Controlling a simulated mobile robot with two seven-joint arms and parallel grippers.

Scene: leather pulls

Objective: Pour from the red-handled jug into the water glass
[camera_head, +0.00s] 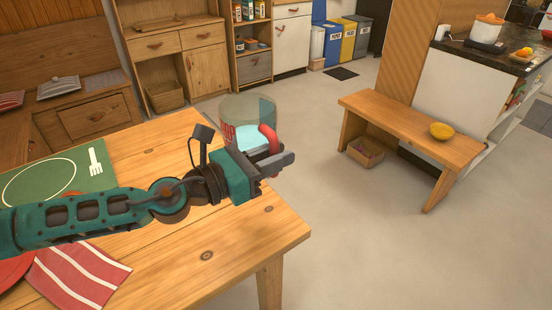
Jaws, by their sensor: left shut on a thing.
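The jug (243,108) is a clear vessel with a red handle (267,138) and pale blue-white contents low inside. It is upright at the far right corner of the wooden table (207,255). My left gripper (276,160) reaches across the table and is shut on the red handle. My gripper and wrist hide the jug's lower part, so I cannot tell whether it touches the table. I see no water glass in this view. My right gripper is not in view.
A green placemat (40,182) with a plate outline and a red striped napkin (85,272) lie on the table's left part. The table's front right is bare.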

